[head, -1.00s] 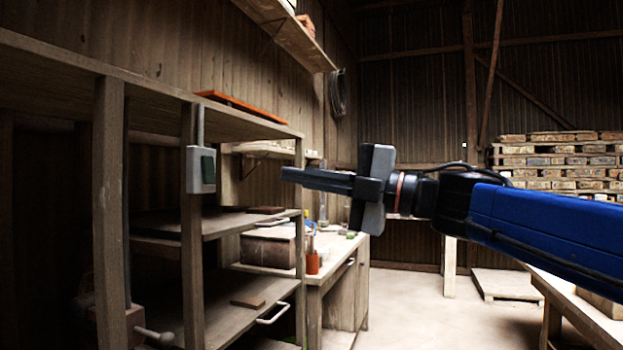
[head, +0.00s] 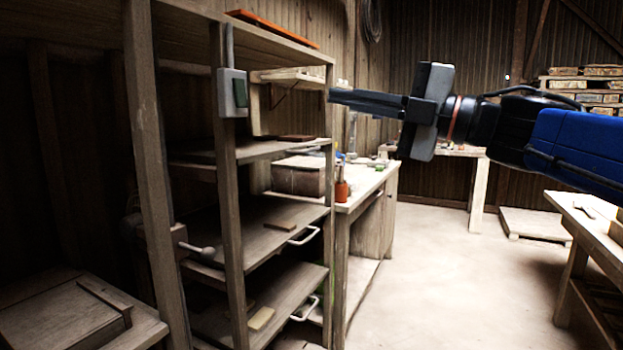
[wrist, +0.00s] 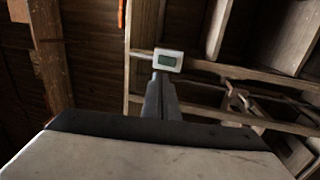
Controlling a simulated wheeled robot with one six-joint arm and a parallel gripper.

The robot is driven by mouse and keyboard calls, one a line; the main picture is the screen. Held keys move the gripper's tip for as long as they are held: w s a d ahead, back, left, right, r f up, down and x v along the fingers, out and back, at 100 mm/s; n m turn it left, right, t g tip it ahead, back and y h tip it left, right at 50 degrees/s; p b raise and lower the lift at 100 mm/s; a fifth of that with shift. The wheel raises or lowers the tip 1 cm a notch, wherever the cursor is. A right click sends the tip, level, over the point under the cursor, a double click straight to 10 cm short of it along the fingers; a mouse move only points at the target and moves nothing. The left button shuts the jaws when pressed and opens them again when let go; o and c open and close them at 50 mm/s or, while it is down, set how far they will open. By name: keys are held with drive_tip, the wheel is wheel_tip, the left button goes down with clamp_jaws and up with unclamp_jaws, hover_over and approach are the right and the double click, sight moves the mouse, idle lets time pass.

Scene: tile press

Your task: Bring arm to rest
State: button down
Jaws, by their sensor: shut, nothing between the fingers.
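My gripper (head: 334,96) is at the end of my blue arm, which reaches in from the right in the head view. Its dark fingers point left and are shut with nothing between them. In the head view the fingertips show to the right of a grey switch box with a green button (head: 233,92) on a shelf post. In the wrist view the fingers (wrist: 161,80) point away from the camera, and the switch box (wrist: 167,61) shows just beyond their tips. I cannot tell how far apart they are.
A wooden shelf rack (head: 232,200) with pull-out boards and white handles stands at left. A workbench (head: 365,195) with an orange cup (head: 342,191) is behind it. Another wooden table (head: 585,215) is at right. Open floor (head: 450,270) lies between.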

drive_tip(key=w+d+f+m+t+h, duration=0.4)
drive_tip(key=w+d+m+t+h, duration=0.3)
drive_tip(key=d+m+t+h, duration=0.4)
drive_tip(key=s+d+f+m+g+h, duration=0.1)
drive_tip(key=d+f+m+g+h, duration=0.25)
drive_tip(key=d+f+m, duration=0.35)
drive_tip(key=d+f+m+g+h, duration=0.2)
drive_tip(key=d+f+m+h, duration=0.25)
drive_tip(key=f, duration=0.45)
drive_tip(key=s+d+f+m+g, duration=0.1)
drive_tip(key=s+f+m+g, duration=0.3)
drive_tip(key=f, duration=0.5)
drive_tip(key=s+f+m+g, duration=0.1)
drive_tip(key=s+f+g, duration=0.1)
drive_tip(key=s+f, duration=0.5)
drive_tip(key=s+a+f+m+g+y, duration=0.1)
drive_tip(key=s+f+g, duration=0.1)
drive_tip(key=s+f, duration=0.2)
drive_tip(key=s+a+f+m+g+y, duration=0.1)
drive_tip(key=s+a+f+g, duration=0.1)
drive_tip(key=s+f, duration=0.3)
wheel_tip(320, 180, down, 4)
drive_tip(key=shift+a+f+g, duration=0.25)
drive_tip(key=shift+g, duration=0.4)
